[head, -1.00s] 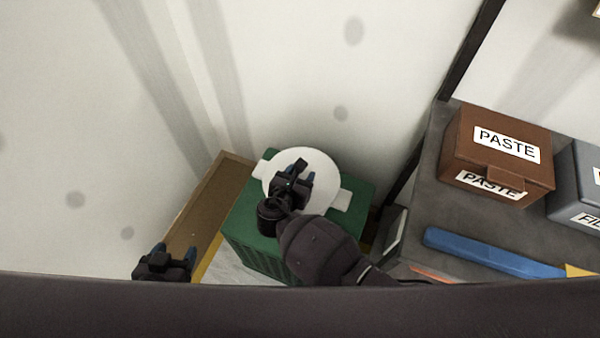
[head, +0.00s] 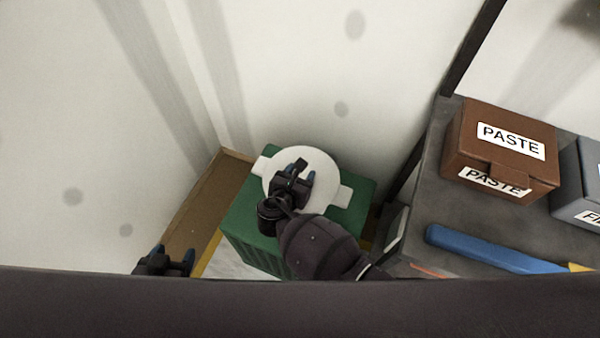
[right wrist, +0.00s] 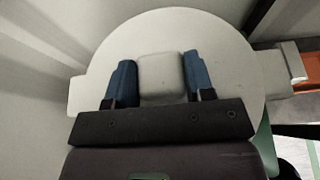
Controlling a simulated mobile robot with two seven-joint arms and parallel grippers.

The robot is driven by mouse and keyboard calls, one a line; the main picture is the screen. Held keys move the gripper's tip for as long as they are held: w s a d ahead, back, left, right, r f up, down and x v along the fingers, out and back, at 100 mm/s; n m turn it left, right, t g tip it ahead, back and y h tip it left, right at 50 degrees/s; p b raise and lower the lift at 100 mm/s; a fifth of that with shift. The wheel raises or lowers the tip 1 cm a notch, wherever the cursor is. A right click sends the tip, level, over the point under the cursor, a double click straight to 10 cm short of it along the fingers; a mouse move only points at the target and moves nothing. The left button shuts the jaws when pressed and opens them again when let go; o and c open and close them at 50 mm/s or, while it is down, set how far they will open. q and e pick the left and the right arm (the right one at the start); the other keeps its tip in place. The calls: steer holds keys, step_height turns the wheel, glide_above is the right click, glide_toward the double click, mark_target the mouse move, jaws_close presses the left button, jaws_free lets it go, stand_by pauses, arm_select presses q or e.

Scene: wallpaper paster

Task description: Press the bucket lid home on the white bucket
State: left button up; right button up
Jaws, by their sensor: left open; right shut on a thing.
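The round white bucket lid (head: 318,163) shows above a green crate-like box (head: 348,212) in the head view. Pale tabs stick out at its left and right; I cannot tell whether they belong to the lid or the bucket. The lid fills much of the right wrist view (right wrist: 225,50). My right gripper (head: 298,174) is over the lid, its blue fingers shut on the pale block-shaped lid handle (right wrist: 162,80). The white bucket's body is hidden under the lid, and the lid's seating cannot be seen. My left gripper (head: 173,255) is open and empty at lower left, partly hidden.
A grey shelf (head: 427,197) at the right holds a brown PASTE box (head: 505,135), a grey box (head: 580,180) and a long blue tool (head: 490,248). Pale walls stand close behind and left of the green box.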

steer(key=o, duration=1)
steer(key=shift+f, duration=0.15)
